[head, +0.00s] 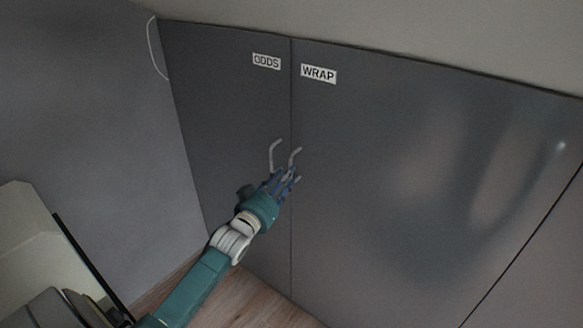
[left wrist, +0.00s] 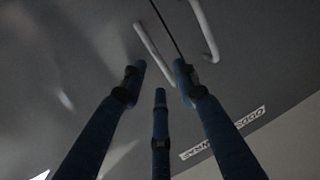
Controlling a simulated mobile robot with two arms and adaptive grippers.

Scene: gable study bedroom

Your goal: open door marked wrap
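The dark grey door marked WRAP (head: 400,170) is closed, flush with the door marked ODDS (head: 220,110) to its left. The WRAP label (head: 319,74) is at its upper left corner. Its pale bar handle (head: 296,153) is just right of the seam; in the left wrist view it is the left bar (left wrist: 152,52). My left gripper (head: 285,177) is at the lower end of this handle. Its blue fingers (left wrist: 160,78) are spread apart, with the handle beyond and between the tips; I cannot tell whether they touch. My right gripper is not in view.
The ODDS handle (head: 273,155) is close beside the WRAP handle, left of the seam. A grey wall (head: 80,110) stands at the left. The wood floor (head: 235,300) shows below, and a sloped pale ceiling (head: 420,30) runs above the doors.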

